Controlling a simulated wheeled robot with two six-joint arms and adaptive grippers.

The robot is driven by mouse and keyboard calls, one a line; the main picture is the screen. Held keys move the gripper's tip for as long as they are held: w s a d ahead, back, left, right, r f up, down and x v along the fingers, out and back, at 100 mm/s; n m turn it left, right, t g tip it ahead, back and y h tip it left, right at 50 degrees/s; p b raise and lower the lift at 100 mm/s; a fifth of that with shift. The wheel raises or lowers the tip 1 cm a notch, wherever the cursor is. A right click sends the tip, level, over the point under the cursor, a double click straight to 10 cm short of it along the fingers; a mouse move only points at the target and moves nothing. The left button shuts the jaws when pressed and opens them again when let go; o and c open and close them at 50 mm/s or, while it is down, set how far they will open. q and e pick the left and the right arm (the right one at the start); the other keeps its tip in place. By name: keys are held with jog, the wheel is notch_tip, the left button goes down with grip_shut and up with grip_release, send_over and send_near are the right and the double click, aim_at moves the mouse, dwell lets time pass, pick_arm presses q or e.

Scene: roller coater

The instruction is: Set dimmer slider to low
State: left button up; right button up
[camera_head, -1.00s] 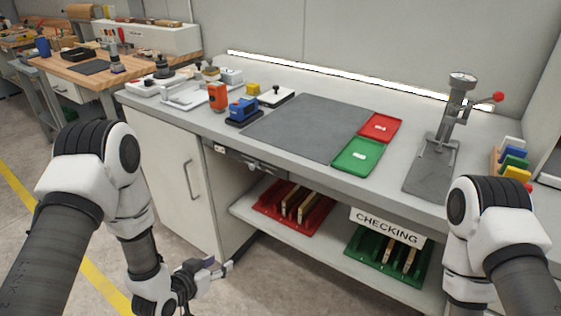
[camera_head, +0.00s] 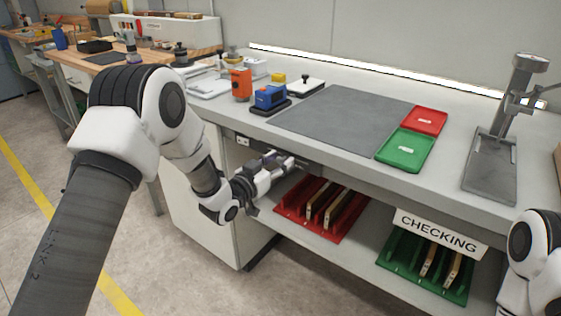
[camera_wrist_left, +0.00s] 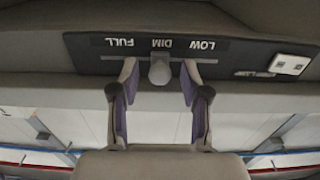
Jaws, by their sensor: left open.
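The dimmer panel (camera_wrist_left: 90,48) is dark and shows upside down in the left wrist view, with FULL at left, DIM in the middle and LOW at right. The grey slider knob (camera_wrist_left: 160,72) is at the middle of its slot, by DIM. My left gripper (camera_wrist_left: 159,84) is open, with one finger on each side of the knob and visible gaps between. In the head view the left gripper (camera_head: 284,161) is under the bench's front edge and hides the knob. My right gripper is out of view.
The bench top (camera_head: 345,160) overhangs just above the left gripper. A white socket (camera_head: 243,141) is beside the panel. Open floor is at left.

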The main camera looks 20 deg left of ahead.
aim_at(268, 147)
pick_arm(q)
jog(key=shift+w+d, duration=0.15)
jog(key=shift+w, duration=0.3)
grip_shut()
jog(key=shift+w+a, duration=0.35)
jog(key=shift+a, duration=0.65)
jog(key=shift+w+a, duration=0.35)
jog(key=shift+a, duration=0.65)
jog(key=shift+w+a, duration=0.35)
jog(key=shift+a, duration=0.65)
jog(key=shift+c, duration=1.4)
grip_release()
jog(key=shift+o, duration=1.4)
jog(key=shift+a, duration=0.1)
